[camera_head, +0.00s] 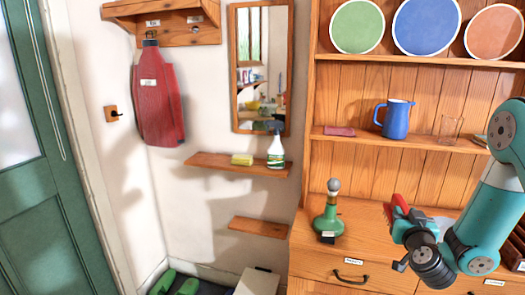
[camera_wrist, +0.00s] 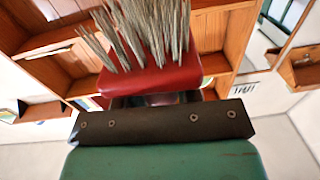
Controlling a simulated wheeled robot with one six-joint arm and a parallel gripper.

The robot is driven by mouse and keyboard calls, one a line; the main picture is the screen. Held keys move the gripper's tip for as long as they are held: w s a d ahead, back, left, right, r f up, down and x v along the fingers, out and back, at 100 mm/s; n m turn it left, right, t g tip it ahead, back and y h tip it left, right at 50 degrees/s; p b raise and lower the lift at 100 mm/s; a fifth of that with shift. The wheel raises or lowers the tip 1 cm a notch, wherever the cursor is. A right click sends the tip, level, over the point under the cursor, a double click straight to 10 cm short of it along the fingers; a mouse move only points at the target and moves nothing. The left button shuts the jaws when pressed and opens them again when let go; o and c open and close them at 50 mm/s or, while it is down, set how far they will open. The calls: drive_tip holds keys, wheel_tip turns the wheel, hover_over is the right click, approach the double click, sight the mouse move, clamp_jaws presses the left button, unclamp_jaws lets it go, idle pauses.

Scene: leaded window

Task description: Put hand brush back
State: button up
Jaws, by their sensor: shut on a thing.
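The hand brush has a red body (camera_wrist: 150,78) and grey bristles, and it fills the upper middle of the wrist view. In the head view a red part of it (camera_head: 399,202) shows at the end of my arm. My gripper (camera_head: 404,218) is shut on the brush and holds it up in front of the wooden dresser, at the right. The gripper's dark front edge (camera_wrist: 160,122) hides the brush's lower part in the wrist view.
A small lower wall shelf (camera_head: 258,228) is bare. The shelf above (camera_head: 225,163) holds a yellow sponge (camera_head: 242,160) and a spray bottle (camera_head: 276,152). A green bottle-like thing (camera_head: 327,222) stands on the dresser.

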drive_tip(key=s+a+f+n+y+b, duration=0.1)
drive_tip(key=s+a+f+n+y, duration=0.2)
drive_tip(key=a, duration=0.5)
drive_tip(key=s+f+y, duration=0.1)
drive_tip(key=s+f, duration=0.4)
drive_tip(key=f, duration=0.7)
drive_tip(key=shift+s+t, duration=0.2)
drive_tip(key=shift+t, duration=0.1)
